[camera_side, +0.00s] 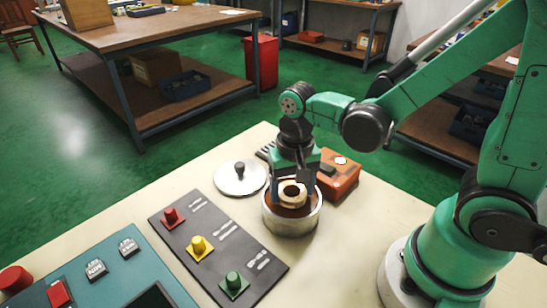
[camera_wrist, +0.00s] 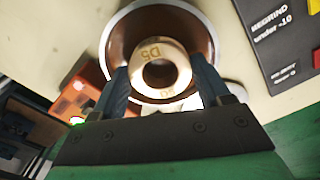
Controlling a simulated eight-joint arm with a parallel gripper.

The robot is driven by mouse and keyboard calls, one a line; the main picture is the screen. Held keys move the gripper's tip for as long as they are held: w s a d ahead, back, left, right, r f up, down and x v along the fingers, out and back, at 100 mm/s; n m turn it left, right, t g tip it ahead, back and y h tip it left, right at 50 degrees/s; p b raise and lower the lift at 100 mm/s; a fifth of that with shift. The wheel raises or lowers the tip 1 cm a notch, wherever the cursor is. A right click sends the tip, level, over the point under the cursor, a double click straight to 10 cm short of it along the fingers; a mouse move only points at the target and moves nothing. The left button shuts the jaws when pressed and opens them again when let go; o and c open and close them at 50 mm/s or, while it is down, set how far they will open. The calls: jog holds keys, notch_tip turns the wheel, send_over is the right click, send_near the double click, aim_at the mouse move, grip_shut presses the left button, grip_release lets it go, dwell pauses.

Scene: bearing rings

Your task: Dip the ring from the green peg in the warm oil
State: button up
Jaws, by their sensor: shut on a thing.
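My gripper (camera_side: 291,192) is shut on a pale metal ring (camera_side: 284,189), one finger on each side of it. The ring is held inside the mouth of a round metal pot (camera_side: 291,226) of brown oil. I cannot tell whether the ring touches the oil. The green peg (camera_side: 233,281) stands bare at the near end of the dark board (camera_side: 200,232).
The red peg (camera_side: 172,215) and yellow peg (camera_side: 199,244) are also bare. A round lid (camera_side: 228,181) with a dark knob lies behind the pot to the left. An orange box (camera_side: 342,181) stands right behind the pot. A teal console (camera_side: 110,270) is at left.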

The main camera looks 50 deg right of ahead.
jog(key=shift+r, duration=1.35)
dwell(1.0)
notch_tip(320, 180, up, 2)
dwell(0.4)
